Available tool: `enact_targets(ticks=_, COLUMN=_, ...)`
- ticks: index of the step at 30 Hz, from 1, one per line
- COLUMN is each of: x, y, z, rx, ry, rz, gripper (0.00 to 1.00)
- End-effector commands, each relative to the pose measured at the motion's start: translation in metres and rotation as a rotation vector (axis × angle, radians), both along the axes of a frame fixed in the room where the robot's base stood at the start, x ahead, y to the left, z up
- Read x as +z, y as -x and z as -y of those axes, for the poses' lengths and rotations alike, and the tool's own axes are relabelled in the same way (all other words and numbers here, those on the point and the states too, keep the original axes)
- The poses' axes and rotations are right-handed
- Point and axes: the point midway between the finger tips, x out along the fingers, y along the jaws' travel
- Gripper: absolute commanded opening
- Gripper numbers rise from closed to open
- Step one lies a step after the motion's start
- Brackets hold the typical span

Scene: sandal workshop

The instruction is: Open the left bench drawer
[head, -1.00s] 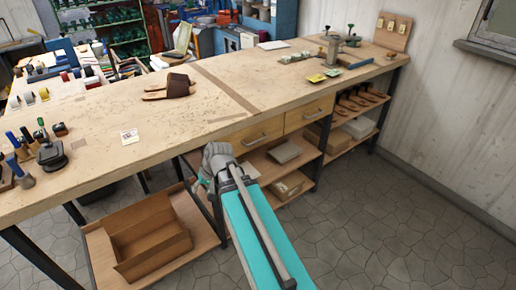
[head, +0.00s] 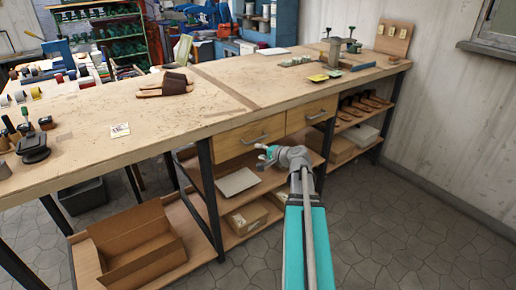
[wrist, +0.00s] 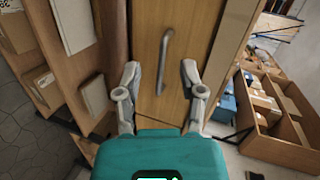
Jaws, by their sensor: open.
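The left bench drawer (head: 228,143) is a light wood front under the bench top, shut, with a grey metal bar handle (head: 255,139). My gripper (head: 263,153) is in front of this drawer, slightly below and right of the handle in the head view. In the wrist view a wooden drawer front (wrist: 150,103) lies ahead, with its handle (wrist: 165,60) running upright in the picture. The open fingers (wrist: 160,76) stand on either side of the handle's line, apart from it and empty. The right drawer (head: 309,115) is also shut.
The workbench (head: 205,110) carries a sandal piece (head: 166,85) and tools. A shelf below holds a flat pale box (head: 237,182) and a cardboard box (head: 248,217). An open carton (head: 135,242) sits on the lower left shelf. A dark bench leg (head: 208,190) stands left of the drawer.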

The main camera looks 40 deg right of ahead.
Motion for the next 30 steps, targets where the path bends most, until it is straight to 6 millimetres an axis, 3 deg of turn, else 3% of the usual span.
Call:
enact_targets(ticks=1, x=-0.007, y=0.004, z=0.018, rx=-0.041, ry=-0.021, rz=0.025, gripper=0.51)
enact_targets(ticks=3, x=-0.007, y=0.009, z=0.037, rx=-0.087, ry=-0.051, rz=0.057, gripper=0.51)
enact_targets(ticks=9, x=-0.004, y=0.019, z=0.066, rx=-0.162, ry=-0.098, rz=0.111, gripper=0.51)
enact_targets(ticks=23, x=-0.003, y=0.019, z=0.069, rx=-0.171, ry=-0.103, rz=0.117, gripper=0.51)
enact_targets(ticks=30, x=-0.006, y=0.007, z=0.070, rx=-0.169, ry=-0.102, rz=0.116, gripper=0.51)
